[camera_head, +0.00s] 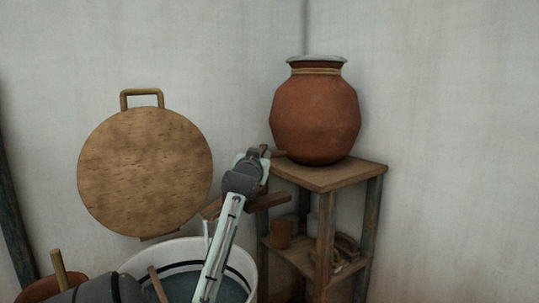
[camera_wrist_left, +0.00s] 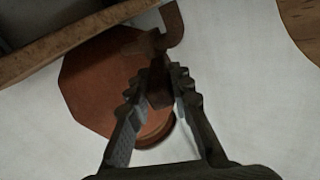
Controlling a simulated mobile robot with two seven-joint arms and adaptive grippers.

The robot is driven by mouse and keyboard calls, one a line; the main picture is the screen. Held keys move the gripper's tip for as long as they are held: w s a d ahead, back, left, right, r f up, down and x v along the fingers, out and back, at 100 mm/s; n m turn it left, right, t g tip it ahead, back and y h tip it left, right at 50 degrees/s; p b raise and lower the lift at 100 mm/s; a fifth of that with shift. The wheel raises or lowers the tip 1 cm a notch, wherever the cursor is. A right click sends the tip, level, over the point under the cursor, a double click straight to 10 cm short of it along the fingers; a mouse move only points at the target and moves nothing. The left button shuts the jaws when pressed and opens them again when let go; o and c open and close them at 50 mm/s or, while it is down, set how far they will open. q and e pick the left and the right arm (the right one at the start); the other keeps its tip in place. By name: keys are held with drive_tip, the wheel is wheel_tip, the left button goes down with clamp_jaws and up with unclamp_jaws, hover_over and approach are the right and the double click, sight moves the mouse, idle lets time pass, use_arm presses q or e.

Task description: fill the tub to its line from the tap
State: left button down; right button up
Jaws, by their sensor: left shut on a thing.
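The white tub (camera_head: 250,262) stands at the bottom of the head view, partly hidden by my arm. A dark line runs around its inner wall, and a blue-grey surface (camera_head: 234,287) shows inside below it. The red-brown clay pot (camera_head: 315,118) stands on a wooden stand. The brown wooden tap (camera_head: 277,153) is low at the pot's left side. My left gripper (camera_head: 264,155) is at the tap. In the left wrist view its fingers (camera_wrist_left: 160,88) are closed around a brown tap piece (camera_wrist_left: 158,68), with the pot (camera_wrist_left: 92,85) behind. My right gripper is out of view.
The wooden stand (camera_head: 330,176) holds small vessels on its lower shelf. A round wooden board (camera_head: 145,172) hangs on the left wall. A wooden bar (camera_head: 268,202) juts out below the tap. A stick (camera_head: 157,285) leans in the tub. A clay pot (camera_head: 38,291) stands lower left.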

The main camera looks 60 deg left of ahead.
use_arm(q)
drive_tip(key=shift+f, duration=0.15)
drive_tip(key=c, duration=1.3)
unclamp_jaws()
drive_tip(key=shift+c, duration=0.2)
drive_tip(key=v, duration=1.2)
